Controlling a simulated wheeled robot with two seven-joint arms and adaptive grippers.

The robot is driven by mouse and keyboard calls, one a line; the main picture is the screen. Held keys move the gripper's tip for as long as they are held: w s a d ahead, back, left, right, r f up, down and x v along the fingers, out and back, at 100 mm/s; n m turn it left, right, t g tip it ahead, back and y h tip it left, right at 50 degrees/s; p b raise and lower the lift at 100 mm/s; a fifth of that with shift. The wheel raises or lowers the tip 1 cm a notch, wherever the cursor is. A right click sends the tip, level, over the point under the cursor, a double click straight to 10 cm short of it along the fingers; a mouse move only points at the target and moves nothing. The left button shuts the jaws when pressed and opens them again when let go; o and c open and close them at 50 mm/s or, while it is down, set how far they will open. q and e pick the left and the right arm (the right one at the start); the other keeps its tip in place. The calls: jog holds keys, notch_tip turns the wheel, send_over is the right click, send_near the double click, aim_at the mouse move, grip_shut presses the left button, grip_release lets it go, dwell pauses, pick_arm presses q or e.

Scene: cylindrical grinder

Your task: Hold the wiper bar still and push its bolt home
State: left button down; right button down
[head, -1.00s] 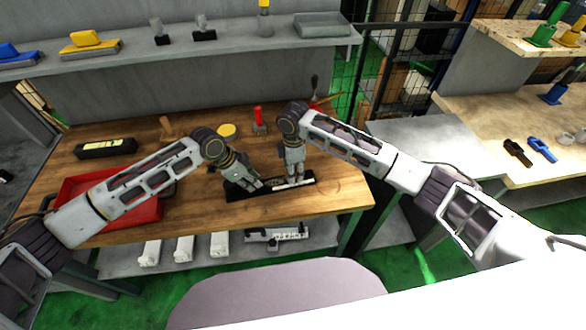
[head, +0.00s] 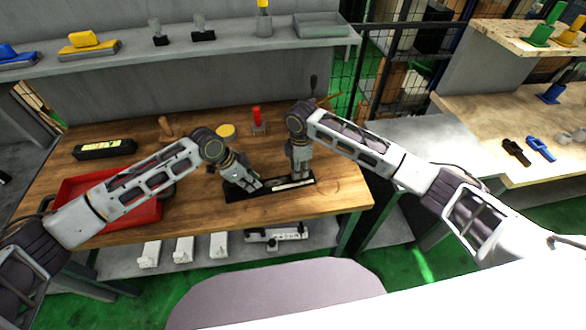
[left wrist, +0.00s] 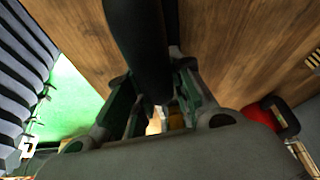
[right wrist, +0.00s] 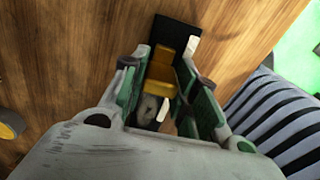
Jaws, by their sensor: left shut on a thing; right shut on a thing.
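The wiper bar (head: 238,194) is a long dark bar lying on the wooden table in the head view. My left gripper (head: 258,186) is at its left part and is shut on it. In the left wrist view the dark bar (left wrist: 138,45) runs between the fingers. My right gripper (head: 300,176) points down at the right part and is shut on a yellow piece (right wrist: 160,76), which seems to be the bolt. Its fingers partly hide it. A white strip (right wrist: 191,48) lies beside it on a black base. How deep the bolt sits cannot be told.
A red tray (head: 130,212) is at the table's left, partly under my left arm. A black box (head: 105,149), a yellow disc (head: 226,130) and a red-handled item (head: 257,117) stand farther back. The table's right front corner is clear.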

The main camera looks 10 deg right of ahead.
pick_arm(q)
jog(key=shift+w+a, duration=0.1)
jog(key=shift+a, duration=0.1)
pick_arm(e)
jog(key=shift+w+d, duration=0.2)
jog(key=shift+d, duration=1.35)
jog(key=c, duration=1.1)
grip_release()
pick_arm(q)
jog(key=shift+d, duration=0.1)
pick_arm(e)
jog(key=shift+a, duration=0.1)
jog(key=shift+r, duration=0.1)
jog(key=shift+r, duration=0.25)
pick_arm(q)
jog(key=shift+d, duration=0.1)
pick_arm(e)
notch_tip(320, 180, up, 11)
jog(key=shift+s+r, duration=0.1)
jog(key=shift+r, duration=0.05)
